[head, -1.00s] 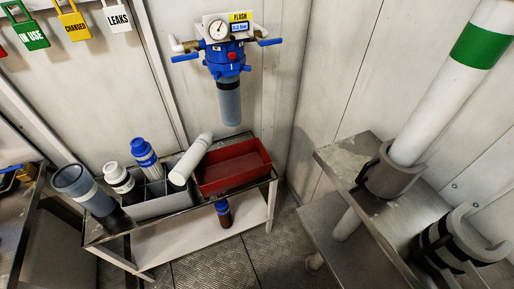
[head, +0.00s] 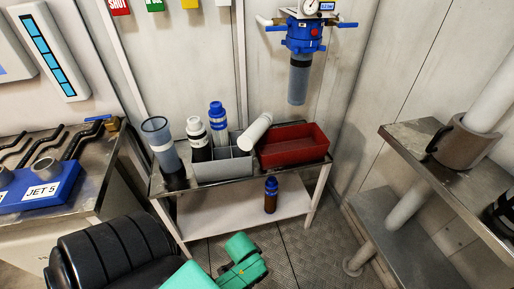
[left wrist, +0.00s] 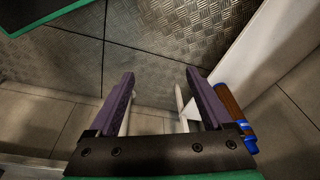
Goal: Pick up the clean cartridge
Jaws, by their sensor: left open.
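Three cartridge-like cylinders stand or lean in the grey divided caddy (head: 222,170). A plain white one (head: 256,131) leans to the right, its upper end near the red tray. A white-capped one with a dark body (head: 198,140) stands at the left, and a blue-and-white one (head: 218,122) stands in the middle. I cannot tell from labels which is clean. My left gripper (left wrist: 160,78) is open and empty in the left wrist view, pointing toward the floor. My right gripper is not in view.
A red tray (head: 293,155) and a grey-blue cup (head: 160,143) share the bench top. A brown bottle with a blue cap (head: 271,195) stands on the lower shelf; it also shows beside my right finger in the left wrist view (left wrist: 233,108). A metal stand (head: 405,140) is at right.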

